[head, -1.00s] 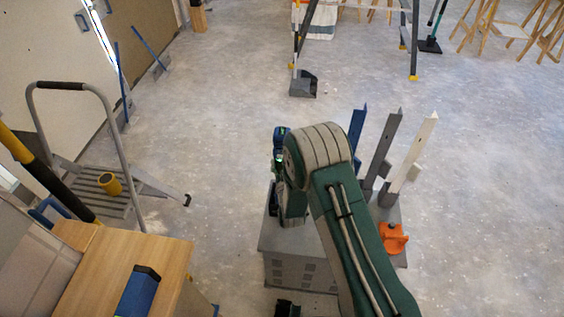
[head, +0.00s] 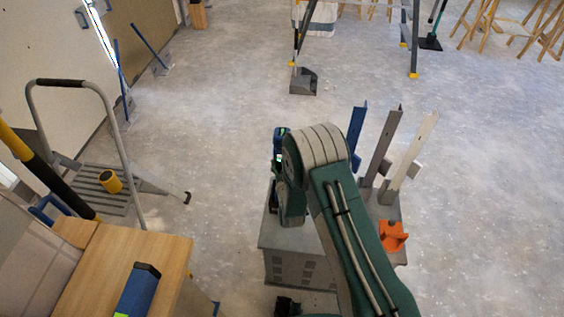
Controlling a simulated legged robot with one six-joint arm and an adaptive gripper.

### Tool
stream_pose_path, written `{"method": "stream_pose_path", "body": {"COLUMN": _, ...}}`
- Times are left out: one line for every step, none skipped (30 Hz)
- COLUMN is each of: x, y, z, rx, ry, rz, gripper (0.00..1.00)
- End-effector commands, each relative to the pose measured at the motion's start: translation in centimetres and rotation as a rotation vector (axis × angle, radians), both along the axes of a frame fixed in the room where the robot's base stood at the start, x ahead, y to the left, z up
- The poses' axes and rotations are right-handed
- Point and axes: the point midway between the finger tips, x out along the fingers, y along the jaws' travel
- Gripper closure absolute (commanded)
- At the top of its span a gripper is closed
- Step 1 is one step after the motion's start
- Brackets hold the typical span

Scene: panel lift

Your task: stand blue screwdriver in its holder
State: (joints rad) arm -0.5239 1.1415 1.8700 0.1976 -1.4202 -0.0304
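A blue tool with bright green marks (head: 279,146) stands upright just left of my arm's elbow, over the grey cart. I cannot tell whether it is the blue screwdriver, or whether anything holds it. My arm bends at the elbow, and its outer link points down over the left part of the cart. My gripper is hidden behind the arm, so its fingers and anything in them do not show. No holder can be made out clearly; a dark part (head: 272,197) beside the outer link is too small to identify.
The grey cart (head: 282,236) carries an orange object (head: 393,236) at right; blue (head: 356,128), grey (head: 383,142) and white (head: 414,155) bars rise behind it. A wooden cabinet (head: 110,265) with a blue block (head: 138,291) and a step stool (head: 98,196) are at left.

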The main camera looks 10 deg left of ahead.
Motion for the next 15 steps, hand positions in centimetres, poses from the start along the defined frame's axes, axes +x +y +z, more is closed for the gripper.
{"method": "stream_pose_path", "body": {"x": 0.10, "y": 0.06, "z": 0.11, "rx": 0.003, "ry": -0.006, "rz": 0.000, "gripper": 0.96}}
{"method": "stream_pose_path", "body": {"x": 0.11, "y": 0.06, "z": 0.05, "rx": 0.003, "ry": -0.006, "rz": 0.000, "gripper": 0.96}}
{"method": "stream_pose_path", "body": {"x": 0.11, "y": 0.06, "z": -0.04, "rx": 0.003, "ry": -0.006, "rz": 0.000, "gripper": 0.96}}
{"method": "stream_pose_path", "body": {"x": 0.10, "y": 0.06, "z": -0.11, "rx": 0.003, "ry": -0.006, "rz": 0.000, "gripper": 0.96}}
{"method": "stream_pose_path", "body": {"x": 0.10, "y": 0.06, "z": -0.18, "rx": 0.003, "ry": -0.006, "rz": 0.000, "gripper": 0.96}}
{"method": "stream_pose_path", "body": {"x": 0.10, "y": 0.06, "z": -0.28, "rx": 0.003, "ry": -0.005, "rz": 0.000, "gripper": 0.96}}
{"method": "stream_pose_path", "body": {"x": 0.10, "y": 0.05, "z": -0.35, "rx": 0.003, "ry": -0.005, "rz": 0.000, "gripper": 0.96}}
{"method": "stream_pose_path", "body": {"x": 0.10, "y": 0.05, "z": -0.42, "rx": 0.003, "ry": -0.005, "rz": 0.000, "gripper": 0.96}}
{"method": "stream_pose_path", "body": {"x": 0.10, "y": 0.05, "z": -0.52, "rx": 0.003, "ry": -0.005, "rz": 0.000, "gripper": 0.96}}
{"method": "stream_pose_path", "body": {"x": 0.08, "y": 0.05, "z": -0.58, "rx": 0.003, "ry": -0.005, "rz": 0.000, "gripper": 0.96}}
{"method": "stream_pose_path", "body": {"x": 0.08, "y": 0.05, "z": -0.65, "rx": 0.003, "ry": -0.005, "rz": 0.000, "gripper": 0.96}}
{"method": "stream_pose_path", "body": {"x": 0.08, "y": 0.04, "z": -0.73, "rx": 0.003, "ry": -0.005, "rz": 0.000, "gripper": 0.96}}
{"method": "stream_pose_path", "body": {"x": 0.08, "y": 0.04, "z": -0.79, "rx": 0.003, "ry": -0.005, "rz": 0.000, "gripper": 0.96}}
{"method": "stream_pose_path", "body": {"x": 0.08, "y": 0.04, "z": -0.83, "rx": 0.003, "ry": -0.005, "rz": 0.000, "gripper": 0.96}}
{"method": "stream_pose_path", "body": {"x": 0.09, "y": 0.05, "z": -0.86, "rx": 0.003, "ry": -0.005, "rz": 0.000, "gripper": 0.96}}
